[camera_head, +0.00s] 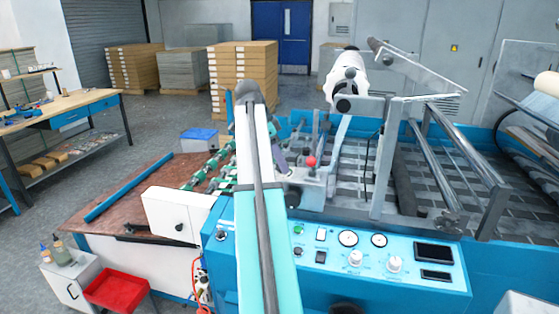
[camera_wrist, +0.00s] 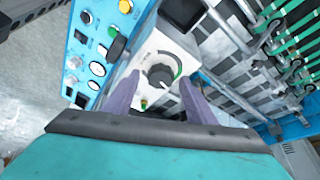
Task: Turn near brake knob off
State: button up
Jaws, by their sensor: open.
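A dark round knob (camera_wrist: 160,74) sits on the face of a pale grey box (camera_wrist: 147,50) in the wrist view. A green arc shows at the right of its dial; the pointer's exact setting is too small to tell. My gripper (camera_wrist: 159,78) is open, with one purple finger at each side of the knob in the picture. I cannot tell whether either finger touches it. In the head view my arm covers most of the gripper, and only a purple part (camera_head: 280,161) shows beside it. I cannot make out the knob there.
The blue control panel (camera_head: 340,255) carries gauges, switches and white knobs. A red ball-topped lever (camera_head: 311,161) stands close to the gripper. Metal bars and rollers (camera_head: 455,160) lie to the right. A white box (camera_head: 178,213) stands at the left on the brown table.

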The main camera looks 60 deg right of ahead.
jog(key=c, duration=1)
jog(key=shift+c, duration=0.2)
